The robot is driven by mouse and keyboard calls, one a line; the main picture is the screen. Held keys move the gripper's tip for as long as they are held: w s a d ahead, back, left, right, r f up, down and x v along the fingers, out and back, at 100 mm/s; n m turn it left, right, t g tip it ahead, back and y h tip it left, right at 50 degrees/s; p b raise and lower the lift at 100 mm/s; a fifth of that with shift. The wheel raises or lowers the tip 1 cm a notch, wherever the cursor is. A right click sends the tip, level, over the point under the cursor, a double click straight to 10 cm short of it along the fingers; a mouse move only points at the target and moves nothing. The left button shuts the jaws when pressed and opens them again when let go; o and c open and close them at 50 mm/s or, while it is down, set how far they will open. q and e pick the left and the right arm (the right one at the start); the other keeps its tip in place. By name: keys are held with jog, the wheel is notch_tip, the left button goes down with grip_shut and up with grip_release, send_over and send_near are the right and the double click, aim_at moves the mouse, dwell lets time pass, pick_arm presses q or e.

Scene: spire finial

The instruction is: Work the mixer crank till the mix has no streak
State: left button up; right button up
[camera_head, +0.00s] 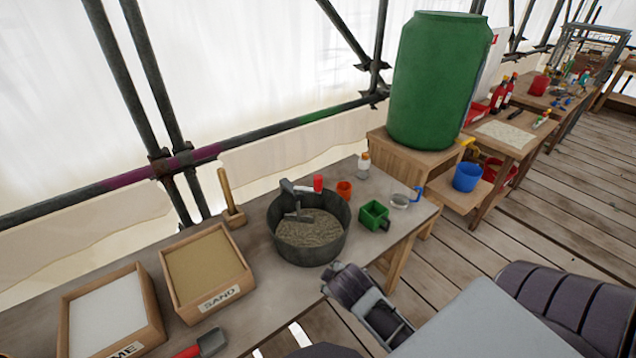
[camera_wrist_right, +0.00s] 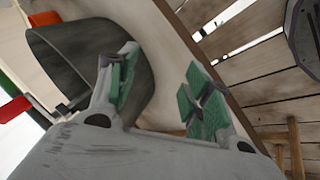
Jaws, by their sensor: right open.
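The mixer is a dark grey round tub (camera_head: 277,241) on the workbench, holding a grainy grey-tan mix (camera_head: 312,232). Streaks cannot be made out at this size. The metal crank (camera_head: 289,187) rises over the tub's back rim, with a red grip (camera_head: 318,183) at its right end. The tub (camera_wrist_right: 68,60) also shows in the right wrist view, behind and left of the fingers. My right gripper (camera_wrist_right: 160,95) is open and empty, its green pads apart, beside the tub and off the crank. In the head view its arm comes in at the tub's lower right. My left gripper is not in view.
Trays of sand (camera_head: 203,262) and lime (camera_head: 108,318), plus a red-handled trowel (camera_head: 212,342), lie left of the tub. A green barrel (camera_head: 437,80) stands behind.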

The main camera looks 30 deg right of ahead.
jog(key=w+d+r+n+t+h, duration=0.45)
jog(key=w+d+r+n, duration=0.25)
jog(key=n, duration=0.2)
jog(key=n+t+y, duration=0.3)
jog(key=n+t, duration=0.4)
jog(key=n, duration=1.1)
send_near(319, 184)
jog(key=shift+v, duration=1.05)
jog(key=shift+r, duration=0.1)
jog(key=shift+w, duration=0.1)
jog(key=shift+p+x, duration=0.85)
jog(key=shift+x, duration=5.95)
jog(key=shift+d, duration=0.1)
